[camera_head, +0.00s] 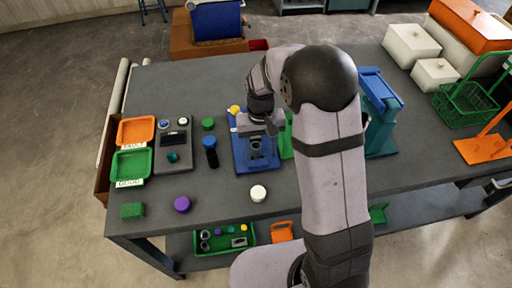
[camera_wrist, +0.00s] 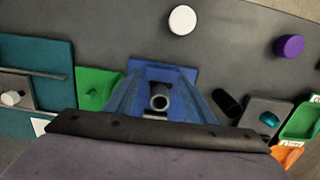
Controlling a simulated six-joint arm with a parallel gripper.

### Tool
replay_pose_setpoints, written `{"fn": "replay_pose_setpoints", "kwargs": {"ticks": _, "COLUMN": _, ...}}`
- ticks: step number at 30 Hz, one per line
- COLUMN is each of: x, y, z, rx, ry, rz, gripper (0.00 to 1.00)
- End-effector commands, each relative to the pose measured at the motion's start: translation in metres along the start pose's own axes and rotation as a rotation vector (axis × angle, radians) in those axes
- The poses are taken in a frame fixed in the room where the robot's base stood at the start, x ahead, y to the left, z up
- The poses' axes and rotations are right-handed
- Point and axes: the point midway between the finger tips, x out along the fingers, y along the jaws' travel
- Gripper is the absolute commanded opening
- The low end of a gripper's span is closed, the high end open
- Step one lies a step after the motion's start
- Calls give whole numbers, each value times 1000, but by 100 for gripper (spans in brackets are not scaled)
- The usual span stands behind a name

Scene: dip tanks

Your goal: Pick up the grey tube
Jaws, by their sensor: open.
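The grey tube (camera_wrist: 160,102) stands upright in the wrist view, its round open top facing the camera, over a blue base plate (camera_wrist: 176,71). In the head view the tube is a small grey shape (camera_head: 256,150) on the blue plate (camera_head: 243,163), partly covered by my gripper. My gripper (camera_head: 259,137) is open and points down above the blue plate, around or just above the tube. I cannot tell whether it touches the tube.
A white disc (camera_head: 258,193) lies in front, a purple one (camera_head: 182,204) front left. A green part (camera_head: 286,142) is close right, and a blue stand (camera_head: 380,110) farther right. Trays (camera_head: 131,165) sit far left.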

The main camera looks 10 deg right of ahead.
Motion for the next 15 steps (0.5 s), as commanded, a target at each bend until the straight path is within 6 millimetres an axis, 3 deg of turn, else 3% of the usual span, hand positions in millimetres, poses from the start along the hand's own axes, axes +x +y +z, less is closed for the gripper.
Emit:
{"fn": "replay_pose_setpoints", "kwargs": {"ticks": 1, "x": -13, "y": -2, "z": -20, "rx": 24, "ry": 38, "rz": -4, "gripper": 50}}
{"fn": "replay_pose_setpoints", "kwargs": {"ticks": 5, "x": -43, "y": -4, "z": -51, "rx": 98, "ry": 97, "rz": -14, "gripper": 50}}
{"fn": "replay_pose_setpoints", "kwargs": {"ticks": 15, "x": -42, "y": -3, "z": -40, "rx": 215, "ry": 53, "rz": -11, "gripper": 50}}
